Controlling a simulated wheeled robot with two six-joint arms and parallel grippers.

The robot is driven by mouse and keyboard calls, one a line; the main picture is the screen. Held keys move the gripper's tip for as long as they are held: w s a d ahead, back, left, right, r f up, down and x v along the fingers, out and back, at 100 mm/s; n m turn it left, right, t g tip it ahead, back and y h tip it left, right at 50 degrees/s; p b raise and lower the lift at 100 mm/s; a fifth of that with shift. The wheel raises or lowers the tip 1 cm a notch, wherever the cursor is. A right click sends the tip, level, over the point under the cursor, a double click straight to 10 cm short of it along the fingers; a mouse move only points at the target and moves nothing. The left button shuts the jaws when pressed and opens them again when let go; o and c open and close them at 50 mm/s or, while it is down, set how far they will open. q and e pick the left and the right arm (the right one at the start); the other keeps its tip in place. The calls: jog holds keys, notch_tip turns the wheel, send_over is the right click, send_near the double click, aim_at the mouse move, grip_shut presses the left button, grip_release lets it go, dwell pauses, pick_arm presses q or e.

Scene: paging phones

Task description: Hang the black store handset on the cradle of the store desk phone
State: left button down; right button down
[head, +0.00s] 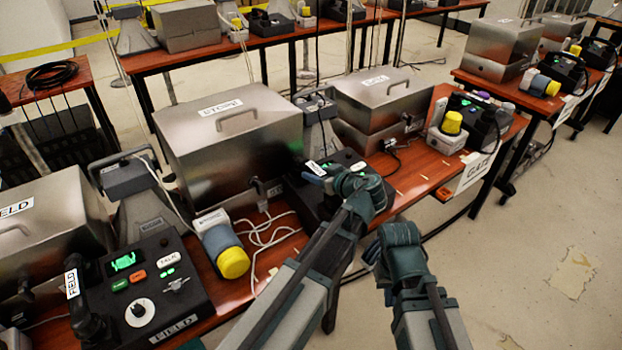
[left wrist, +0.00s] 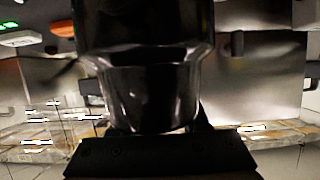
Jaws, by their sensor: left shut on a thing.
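The store desk phone (head: 312,197) is a black console in front of the metal case marked STORE. A green light shows on it beyond my left gripper. My left gripper (head: 345,183) is over this phone and shut on the black store handset (left wrist: 145,90), which fills the middle of the left wrist view. In the head view the handset is mostly hidden, and a small white label shows just left of the gripper. I cannot tell whether the handset touches the cradle. My right gripper (head: 396,238) is right of the left one, off the table edge; its jaws are unclear.
The field desk phone (head: 150,285) with its own black handset stands at the left. A grey and yellow cylinder (head: 222,245) and white cables lie between the phones. Metal cases (head: 232,140) stand behind. Open floor lies to the right.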

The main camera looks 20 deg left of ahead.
pick_arm(q)
jog(key=shift+f, duration=0.25)
jog(key=shift+r, duration=0.1)
pick_arm(e)
jog(key=shift+f, duration=0.15)
pick_arm(q)
jog(key=shift+f, duration=0.2)
jog(key=shift+c, duration=2)
grip_release()
jog(key=shift+r, duration=0.1)
pick_arm(e)
jog(key=shift+a+f, duration=0.1)
jog(key=shift+f, duration=0.05)
pick_arm(q)
jog(key=shift+r, duration=0.25)
pick_arm(e)
jog(key=shift+r, duration=0.25)
